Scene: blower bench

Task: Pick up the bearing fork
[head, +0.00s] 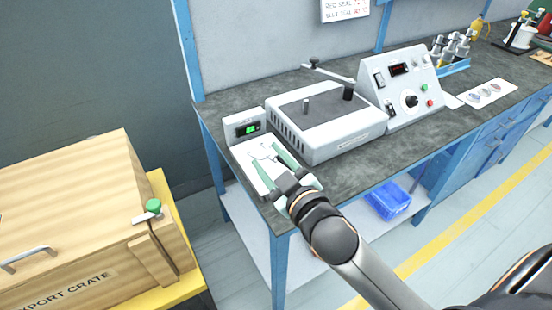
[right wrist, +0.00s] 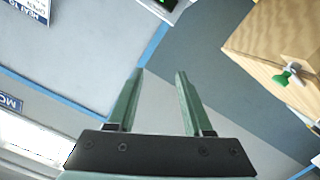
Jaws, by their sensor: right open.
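My right gripper (head: 260,147) is over the white card (head: 244,166) at the near left end of the bench. Its two green fingers are apart, pointing away toward the small meter box. Thin dark lines show on the card between the fingers; I cannot tell whether they are print or the bearing fork. The fork cannot be clearly picked out in either view. In the right wrist view the fingers of the right gripper (right wrist: 160,72) are wide apart with nothing between them. My left gripper is not in view.
A small box with a green display (head: 243,126) stands just beyond the card. A grey blower unit (head: 345,140) stands close right of the gripper, with a control box (head: 410,90) behind. A wooden crate (head: 75,200) is at left, a blue bin (head: 388,199) below.

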